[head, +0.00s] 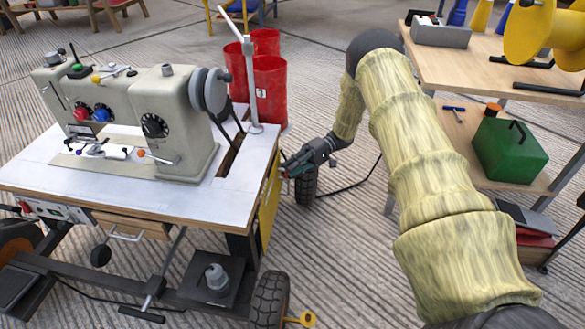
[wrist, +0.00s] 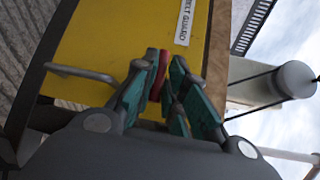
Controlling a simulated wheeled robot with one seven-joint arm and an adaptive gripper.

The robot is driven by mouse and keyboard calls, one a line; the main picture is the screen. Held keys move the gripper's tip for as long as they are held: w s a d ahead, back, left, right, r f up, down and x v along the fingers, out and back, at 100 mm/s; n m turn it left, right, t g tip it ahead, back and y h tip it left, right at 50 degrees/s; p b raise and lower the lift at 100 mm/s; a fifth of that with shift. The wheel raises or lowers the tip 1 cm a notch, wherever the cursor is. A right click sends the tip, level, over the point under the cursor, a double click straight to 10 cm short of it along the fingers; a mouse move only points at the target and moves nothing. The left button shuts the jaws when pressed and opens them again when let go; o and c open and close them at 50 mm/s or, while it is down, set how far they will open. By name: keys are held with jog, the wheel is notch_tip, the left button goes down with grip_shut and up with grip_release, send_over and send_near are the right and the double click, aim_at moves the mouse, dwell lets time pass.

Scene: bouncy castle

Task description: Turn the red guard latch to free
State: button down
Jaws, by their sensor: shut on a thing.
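The red guard latch (wrist: 157,76) shows in the wrist view as a narrow red piece on the yellow belt guard (wrist: 100,35). My gripper (wrist: 163,82) has its green-padded fingers closed on both sides of the latch. The fingers hide part of it, so I cannot tell its exact angle. In the head view my gripper (head: 287,172) reaches the yellow guard (head: 269,205) at the right end of the sewing machine table, and the latch is hardly visible there.
A grey bar handle (wrist: 80,73) sticks out of the guard near my fingers. A white label (wrist: 185,22) reads "BELT GUARD". The sewing machine (head: 150,110) stands on the white tabletop (head: 235,185). Red bins (head: 270,90) stand behind. A wooden shelf unit (head: 470,65) is at the right.

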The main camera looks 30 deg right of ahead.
jog(key=shift+d+f+m+y, duration=0.1)
jog(key=shift+f+m+y, duration=0.1)
jog(key=shift+m+y, duration=0.2)
jog(key=shift+s+a+f+m+t+y+b, duration=0.2)
jog(key=shift+m+t+y+b, duration=0.9)
jog(key=shift+m+t, duration=1.95)
jog(key=shift+s+a+f+m+t+y+b, duration=0.25)
jog(key=shift+m+t+y+b, duration=0.9)
jog(key=shift+m, duration=3.25)
jog(key=shift+s+f+m+t+y+b, duration=0.1)
jog(key=shift+f+m+t+y+b, duration=0.35)
jog(key=shift+m+t+y, duration=1.95)
jog(key=m+t+h, duration=0.1)
jog(key=m+h, duration=0.1)
jog(key=m, duration=0.1)
jog(key=shift+r+t, duration=0.15)
jog(key=shift+t, duration=0.15)
jog(key=c, duration=1.5)
grip_release()
jog(key=shift+w, duration=0.1)
